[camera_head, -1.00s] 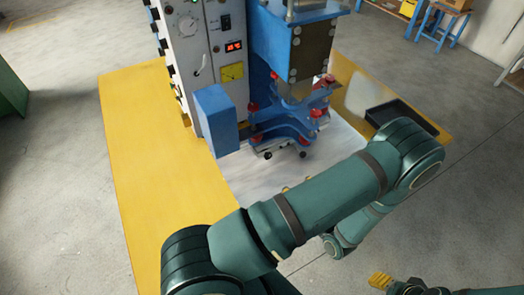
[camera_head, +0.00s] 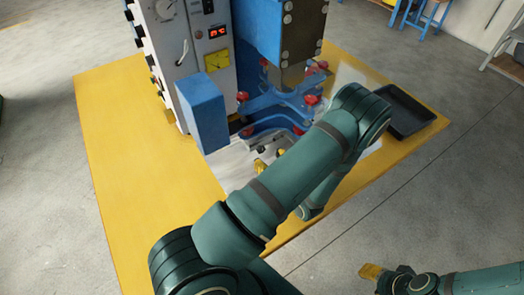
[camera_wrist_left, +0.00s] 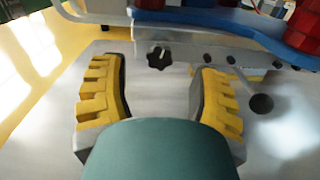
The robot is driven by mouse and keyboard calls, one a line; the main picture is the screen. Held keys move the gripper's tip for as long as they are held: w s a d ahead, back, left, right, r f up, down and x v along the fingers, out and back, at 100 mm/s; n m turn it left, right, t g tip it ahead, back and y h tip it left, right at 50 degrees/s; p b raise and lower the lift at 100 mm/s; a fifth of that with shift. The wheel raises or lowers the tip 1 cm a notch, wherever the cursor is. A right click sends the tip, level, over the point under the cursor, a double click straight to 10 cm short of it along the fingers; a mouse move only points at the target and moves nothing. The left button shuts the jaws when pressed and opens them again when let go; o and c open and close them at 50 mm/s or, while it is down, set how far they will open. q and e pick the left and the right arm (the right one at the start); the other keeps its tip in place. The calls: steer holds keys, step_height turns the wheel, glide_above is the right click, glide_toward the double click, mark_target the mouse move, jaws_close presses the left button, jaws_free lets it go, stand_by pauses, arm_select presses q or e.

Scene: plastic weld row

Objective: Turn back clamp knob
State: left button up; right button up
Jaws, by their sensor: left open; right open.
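In the left wrist view a small black clamp knob (camera_wrist_left: 159,57) with a pale pointer mark sits at the front of the blue clamp fixture (camera_wrist_left: 225,22). My left gripper (camera_wrist_left: 158,78) is open, with its yellow-padded fingers on either side of the knob's line and the knob a little beyond the tips. No contact shows. A black ball-ended part (camera_wrist_left: 262,103) lies just right of the right finger. In the head view the left gripper (camera_head: 269,161) is at the front of the blue fixture (camera_head: 282,98), partly hidden by my arm. My right gripper (camera_head: 371,272) is at the lower right, away from the machine.
The grey machine cabinet (camera_head: 205,62) and a blue box (camera_head: 203,112) stand left of the fixture. Red knobs (camera_head: 312,99) stick up from the fixture. A black tray (camera_head: 405,112) lies right on the yellow table (camera_head: 100,160). The table's left side is clear.

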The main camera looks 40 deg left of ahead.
mark_target(262, 151)
arm_select(q)
steer(key=shift+x, duration=2.1)
jaws_close()
